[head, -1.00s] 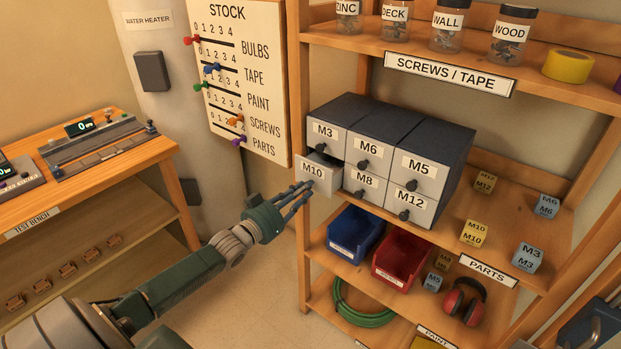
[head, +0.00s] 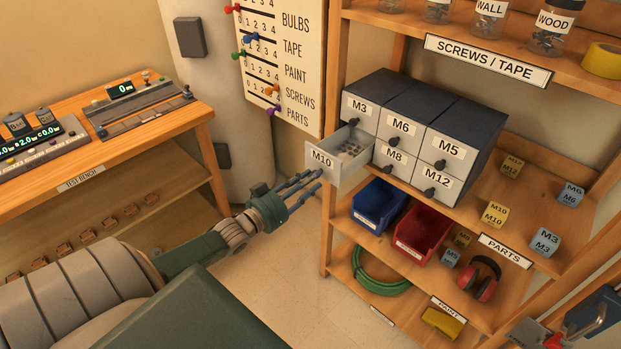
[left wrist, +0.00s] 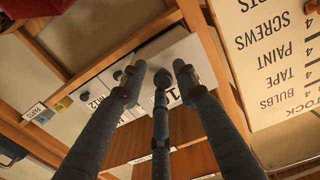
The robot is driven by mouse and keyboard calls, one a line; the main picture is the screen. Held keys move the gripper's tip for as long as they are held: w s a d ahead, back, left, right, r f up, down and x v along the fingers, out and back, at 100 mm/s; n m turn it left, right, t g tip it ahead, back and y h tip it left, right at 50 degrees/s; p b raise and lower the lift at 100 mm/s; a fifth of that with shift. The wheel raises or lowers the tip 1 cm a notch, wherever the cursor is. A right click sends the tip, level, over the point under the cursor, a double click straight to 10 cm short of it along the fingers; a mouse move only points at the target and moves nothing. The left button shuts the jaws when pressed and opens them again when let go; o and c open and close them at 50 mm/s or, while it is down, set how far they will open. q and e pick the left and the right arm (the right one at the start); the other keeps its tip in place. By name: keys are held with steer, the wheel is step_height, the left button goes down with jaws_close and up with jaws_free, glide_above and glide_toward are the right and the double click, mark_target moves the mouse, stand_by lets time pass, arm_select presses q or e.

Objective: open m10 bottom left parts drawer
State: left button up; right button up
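The M10 drawer (head: 322,160) is the bottom left one in the dark parts cabinet (head: 387,94). It is pulled out to the left, and small grey parts show inside. My left gripper (head: 318,178) is at the lower part of its front, with its fingers around the place of the knob. The fingers hide most of the knob. In the left wrist view the fingers (left wrist: 160,72) close in against the pale drawer front (left wrist: 185,50), whose label is partly covered. My right gripper is not in view.
The M3, M6, M5, M8 and M12 drawers are shut. A blue bin (head: 378,206) and a red bin (head: 422,234) stand on the shelf below. A wooden shelf post (head: 328,230) stands near my left gripper. The test bench (head: 90,150) is at the left.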

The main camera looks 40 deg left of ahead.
arm_select(q)
steer(key=s+a, duration=0.1)
steer(key=s, duration=1.1)
steer(key=shift+w, duration=0.1)
stand_by(0.4)
steer(key=s+f+g+y, duration=0.1)
steer(key=s+f+g, duration=0.25)
steer(key=f, duration=0.65)
steer(key=s+d+f+n+g+y, duration=0.15)
steer(key=s+f, duration=0.35)
steer(key=f, duration=0.6)
steer(key=s+a+f+g, duration=0.1)
steer(key=s+f+g, duration=0.25)
steer(key=f, duration=0.65)
steer(key=s+d+f+m+g, duration=0.1)
steer(key=s+d+f+g, duration=0.3)
steer(key=s+d+f, duration=0.6)
steer(key=s+d+f+m+g+h, duration=0.1)
steer(key=s+d+f+g, duration=0.3)
steer(key=s+d+f, duration=0.6)
steer(key=s+d+m, duration=0.1)
steer(key=s, duration=0.4)
steer(key=shift+f, duration=0.3)
